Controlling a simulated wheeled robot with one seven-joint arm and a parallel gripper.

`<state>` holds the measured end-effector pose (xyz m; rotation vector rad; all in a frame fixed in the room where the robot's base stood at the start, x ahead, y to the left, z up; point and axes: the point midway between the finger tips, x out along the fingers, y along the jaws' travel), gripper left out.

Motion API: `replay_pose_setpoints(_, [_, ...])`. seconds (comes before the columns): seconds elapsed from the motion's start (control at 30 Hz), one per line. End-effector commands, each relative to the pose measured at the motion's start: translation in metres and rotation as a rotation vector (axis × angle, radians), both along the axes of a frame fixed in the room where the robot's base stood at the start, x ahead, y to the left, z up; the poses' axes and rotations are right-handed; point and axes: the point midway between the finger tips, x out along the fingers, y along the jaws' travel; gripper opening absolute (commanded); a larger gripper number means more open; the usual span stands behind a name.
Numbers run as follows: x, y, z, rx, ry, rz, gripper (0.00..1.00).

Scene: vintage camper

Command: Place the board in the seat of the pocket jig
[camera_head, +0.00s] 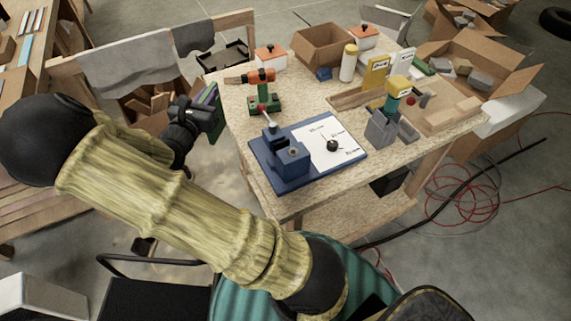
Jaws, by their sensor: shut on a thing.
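My gripper (203,114) is at the left, beyond the table's left edge and raised clear of it. It is shut on a thin flat piece with green and purple faces, which I take to be the board (214,106). The board stands on edge, and my dark gripper hides part of it. A blue jig (291,160), which I take to be the pocket jig, sits on the near left part of the table. It has a blue block on a flat blue base, with a white marked sheet on its right. The seat is not clear in this view. The board and jig are apart.
A grey block holder with a yellow-topped tool (388,118) stands right of the jig. A chair with grey cloth (125,69) is behind my gripper.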

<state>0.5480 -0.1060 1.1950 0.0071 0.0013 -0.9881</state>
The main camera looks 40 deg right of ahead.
Motion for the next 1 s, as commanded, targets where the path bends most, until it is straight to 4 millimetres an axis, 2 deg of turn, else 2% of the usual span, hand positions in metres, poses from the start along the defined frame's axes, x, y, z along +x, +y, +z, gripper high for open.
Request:
replay_pose_setpoints(0.13, [-0.016, -0.03, 0.023, 0.005, -0.01, -0.206, 0.0])
replay_pose_setpoints(0.23, [-0.036, -0.059, 0.038, 0.004, -0.011, -0.378, 0.0])
replay_pose_setpoints(0.4, [-0.092, -0.117, 0.053, 0.0, -0.004, -0.693, 0.0])
replay_pose_setpoints(0.5, [-0.116, -0.139, 0.055, -0.003, 0.002, -0.782, 0.0])
replay_pose_setpoints(0.63, [-0.13, -0.15, 0.057, -0.004, 0.005, -0.82, 0.0])
replay_pose_setpoints(1.0, [-0.13, -0.151, 0.054, -0.007, 0.007, -0.82, 0.0])
